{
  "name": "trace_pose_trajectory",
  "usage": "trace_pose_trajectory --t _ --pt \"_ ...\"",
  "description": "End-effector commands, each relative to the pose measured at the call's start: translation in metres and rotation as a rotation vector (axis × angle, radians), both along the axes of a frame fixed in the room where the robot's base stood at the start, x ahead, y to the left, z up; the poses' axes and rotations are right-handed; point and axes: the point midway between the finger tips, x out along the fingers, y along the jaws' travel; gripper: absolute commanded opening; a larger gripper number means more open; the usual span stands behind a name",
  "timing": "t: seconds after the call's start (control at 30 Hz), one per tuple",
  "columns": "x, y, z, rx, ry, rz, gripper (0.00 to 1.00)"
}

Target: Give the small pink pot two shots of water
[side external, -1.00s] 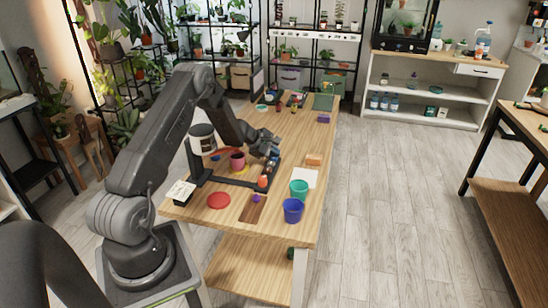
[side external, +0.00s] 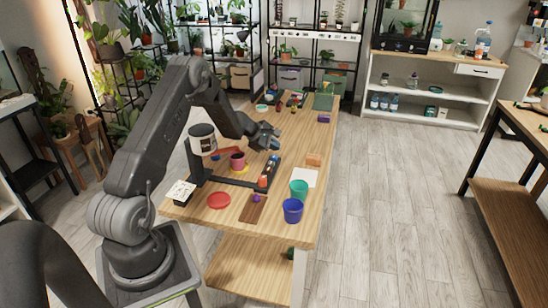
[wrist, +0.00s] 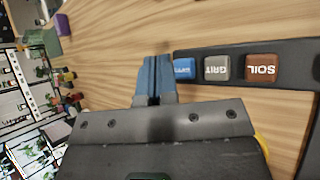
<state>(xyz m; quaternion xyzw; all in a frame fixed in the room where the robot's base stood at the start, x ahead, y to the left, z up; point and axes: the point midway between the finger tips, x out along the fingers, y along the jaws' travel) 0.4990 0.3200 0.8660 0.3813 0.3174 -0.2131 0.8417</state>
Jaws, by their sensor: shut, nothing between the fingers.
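In the wrist view the bar holds a blue button (wrist: 184,68) with a partly readable label, a grey GRIT button (wrist: 217,68) and a brown SOIL button (wrist: 262,67). My gripper (side external: 275,140) is shut and empty above the table, just beyond the bar's far end. In the wrist view its blue fingertips (wrist: 155,62) are together, just left of the blue button.
A yellow thing (side external: 243,168) shows beneath the pot. A red disc (side external: 218,201), brown tray (side external: 253,208), blue pot (side external: 292,210), green pot (side external: 299,189) and orange block (side external: 314,160) stand nearer or to the right. Bare wood (side external: 300,135) lies right of my gripper.

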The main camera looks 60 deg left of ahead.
Motion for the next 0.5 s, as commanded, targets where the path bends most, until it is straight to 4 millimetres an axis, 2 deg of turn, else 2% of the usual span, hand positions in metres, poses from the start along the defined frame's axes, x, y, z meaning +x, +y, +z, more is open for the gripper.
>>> trace_pose_trajectory --t 0.3,0.5 --pt "0.000 0.000 0.032 0.002 -0.002 0.000 0.00" --pt "0.000 0.000 0.040 0.001 0.000 -0.001 0.00"
